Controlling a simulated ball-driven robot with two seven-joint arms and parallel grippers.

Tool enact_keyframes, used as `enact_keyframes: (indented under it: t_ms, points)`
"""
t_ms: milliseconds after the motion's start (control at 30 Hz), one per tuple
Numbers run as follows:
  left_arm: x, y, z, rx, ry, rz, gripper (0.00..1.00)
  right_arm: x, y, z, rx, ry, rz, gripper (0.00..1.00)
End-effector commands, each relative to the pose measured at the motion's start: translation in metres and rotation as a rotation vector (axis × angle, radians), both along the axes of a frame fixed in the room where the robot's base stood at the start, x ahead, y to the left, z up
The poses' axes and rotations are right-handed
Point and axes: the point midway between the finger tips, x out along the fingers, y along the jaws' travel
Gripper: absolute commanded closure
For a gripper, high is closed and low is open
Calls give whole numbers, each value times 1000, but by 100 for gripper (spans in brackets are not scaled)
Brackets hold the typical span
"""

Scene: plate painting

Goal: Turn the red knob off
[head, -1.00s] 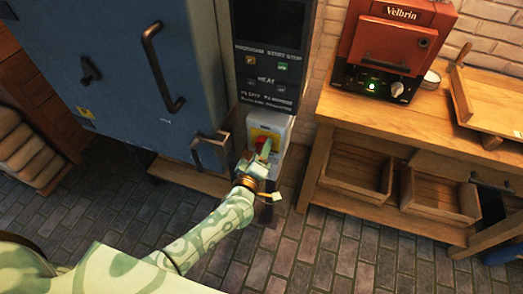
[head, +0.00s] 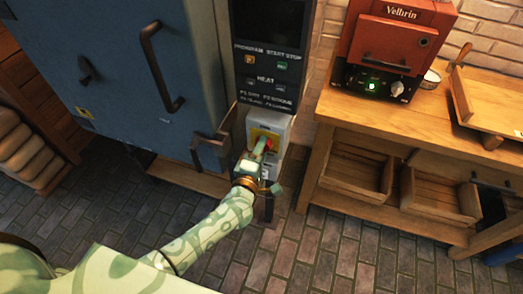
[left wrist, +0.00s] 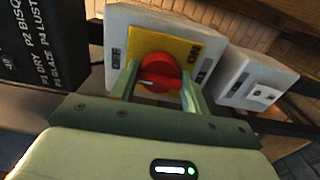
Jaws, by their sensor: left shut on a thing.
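The red knob (left wrist: 160,72) sits on a yellow plate (left wrist: 177,46) on a pale switch box (left wrist: 124,22). In the left wrist view, dark labels flank the yellow plate, and a pale mark shows on the knob's lower left. In the head view the knob (head: 269,145) shows partly beside my fingers. My left gripper (head: 262,150) is shut on the knob, and its two green fingers (left wrist: 158,88) stand on either side of it in the left wrist view. My right gripper is not in view.
A second pale box (left wrist: 255,80) is beside the switch box. A wooden bench (head: 400,135) with a red oven (head: 395,40) stands right. The brick floor is open.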

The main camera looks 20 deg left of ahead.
Motion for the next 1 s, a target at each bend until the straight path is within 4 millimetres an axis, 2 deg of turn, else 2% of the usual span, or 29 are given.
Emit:
enact_keyframes:
  t_ms: [300, 333, 400, 767, 867, 1000]
  points:
    - [-1, 0, -2, -5, 4, 1, 76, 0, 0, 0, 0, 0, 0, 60]
    - [-1, 0, -2, -5, 4, 1, 51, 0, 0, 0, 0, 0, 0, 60]
    - [-1, 0, -2, -4, 4, 1, 34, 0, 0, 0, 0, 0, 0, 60]
    - [-6, 0, 0, -2, 1, 0, 34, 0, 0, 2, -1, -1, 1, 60]
    - [-21, 0, 0, -1, 3, -1, 34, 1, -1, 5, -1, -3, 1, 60]
    - [-56, 2, 1, -1, 4, -2, 34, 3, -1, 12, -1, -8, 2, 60]
